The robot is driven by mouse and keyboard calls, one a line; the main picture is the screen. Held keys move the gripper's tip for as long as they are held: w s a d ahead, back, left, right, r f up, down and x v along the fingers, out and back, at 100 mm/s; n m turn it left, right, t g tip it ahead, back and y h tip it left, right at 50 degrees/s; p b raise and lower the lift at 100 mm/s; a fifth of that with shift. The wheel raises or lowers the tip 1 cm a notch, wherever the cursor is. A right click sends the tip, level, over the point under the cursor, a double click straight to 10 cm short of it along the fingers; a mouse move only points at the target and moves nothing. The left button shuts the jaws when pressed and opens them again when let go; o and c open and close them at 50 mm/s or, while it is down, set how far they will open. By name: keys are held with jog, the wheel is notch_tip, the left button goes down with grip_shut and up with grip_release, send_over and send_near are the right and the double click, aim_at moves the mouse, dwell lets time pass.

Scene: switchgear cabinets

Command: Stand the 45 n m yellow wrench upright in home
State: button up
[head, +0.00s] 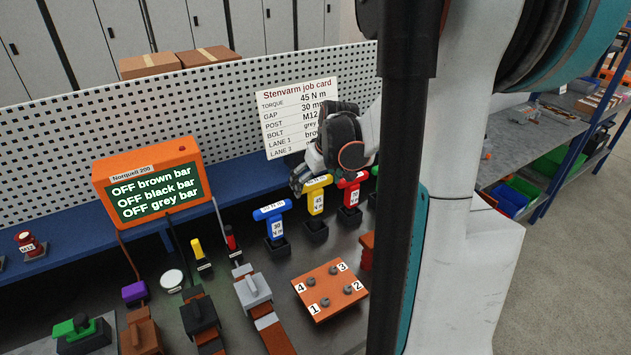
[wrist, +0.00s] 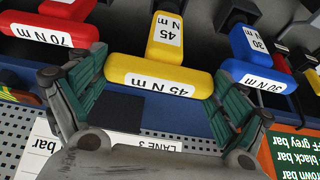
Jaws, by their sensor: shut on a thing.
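The yellow 45 N m wrench (head: 317,200) is T-shaped and stands about upright, handle on top. Its lower end meets a black holder (head: 315,232) between the blue and red wrenches; I cannot tell how deep it sits. In the wrist view the yellow handle (wrist: 155,76) lies across between my two green-padded fingers. My gripper (wrist: 155,88) is shut on this handle, one finger at each end. In the head view my gripper (head: 305,182) is at the handle, partly hidden by my wrist.
A blue 30 N m wrench (head: 272,222) stands close on the left, a red 70 N m wrench (head: 350,197) close on the right. The job card (head: 285,110) and perforated panel (head: 190,107) are behind. An orange display (head: 150,180) stands left; a numbered orange plate (head: 328,291) lies in front.

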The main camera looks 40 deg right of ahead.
aim_at(317, 189)
jog(key=shift+f+b, duration=1.25)
jog(key=shift+f, duration=0.45)
jog(key=o, duration=1.2)
jog(key=shift+o, duration=0.2)
jog(key=shift+v, duration=3.8)
